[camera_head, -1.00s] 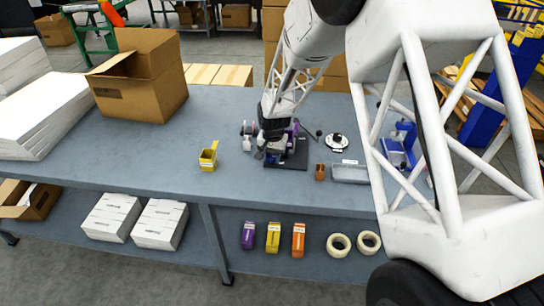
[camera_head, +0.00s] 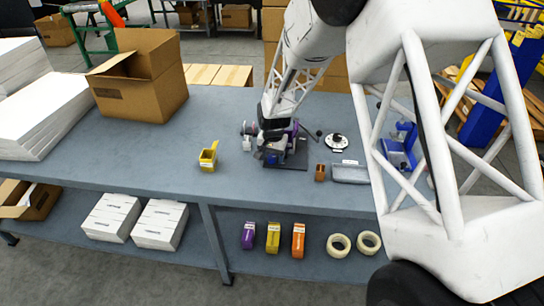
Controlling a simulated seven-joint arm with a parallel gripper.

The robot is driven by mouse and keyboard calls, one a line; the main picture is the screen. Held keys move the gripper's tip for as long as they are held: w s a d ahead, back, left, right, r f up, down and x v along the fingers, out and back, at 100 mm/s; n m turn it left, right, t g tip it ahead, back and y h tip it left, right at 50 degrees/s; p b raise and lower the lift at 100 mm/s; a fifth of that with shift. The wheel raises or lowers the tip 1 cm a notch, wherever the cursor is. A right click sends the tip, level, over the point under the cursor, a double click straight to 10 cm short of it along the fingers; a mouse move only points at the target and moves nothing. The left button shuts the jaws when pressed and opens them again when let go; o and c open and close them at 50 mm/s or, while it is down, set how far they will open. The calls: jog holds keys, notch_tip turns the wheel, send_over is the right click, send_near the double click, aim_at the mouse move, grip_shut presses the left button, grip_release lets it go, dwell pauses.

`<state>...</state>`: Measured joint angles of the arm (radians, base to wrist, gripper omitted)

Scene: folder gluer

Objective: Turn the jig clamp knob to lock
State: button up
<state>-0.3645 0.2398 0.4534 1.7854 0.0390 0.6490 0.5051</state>
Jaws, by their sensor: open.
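The jig (camera_head: 288,160) stands on a dark base plate on the grey bench, near the middle of the view. My gripper (camera_head: 272,142) is over the jig's left part, at the end of my white arm. Its fingers are small and dark here and partly hidden among the jig's parts. The clamp knob cannot be told apart clearly from the gripper and jig, and I cannot tell whether the fingers touch it. Purple parts show on both sides of the gripper. A thin lever with a dark ball end sticks out on the jig's right.
A yellow holder (camera_head: 208,156) stands left of the jig. A white round dial (camera_head: 337,141), a brown cup (camera_head: 320,173) and a grey tray (camera_head: 350,173) are to its right. An open carton (camera_head: 138,85) and white stacks (camera_head: 45,115) occupy the left. The bench between carton and holder is clear.

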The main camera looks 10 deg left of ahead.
aim_at(274, 157)
jog(key=shift+d+r, duration=0.1)
jog(key=shift+r, duration=3.8)
jog(key=shift+s+d+r, duration=0.15)
jog(key=shift+d+r, duration=0.1)
jog(key=shift+r, duration=0.1)
jog(key=s+d+r+t, duration=0.1)
jog(key=s+d+r, duration=1.6)
jog(key=r, duration=0.1)
jog(key=s+d+r+n, duration=0.1)
jog(key=s+d, duration=0.4)
jog(key=s, duration=0.7)
jog(key=s+d+r+t, duration=0.1)
jog(key=s+d, duration=0.4)
jog(key=s, duration=0.7)
jog(key=shift+r+n+t+h, duration=0.3)
jog(key=shift+r+n, duration=0.1)
jog(key=shift+r, duration=0.2)
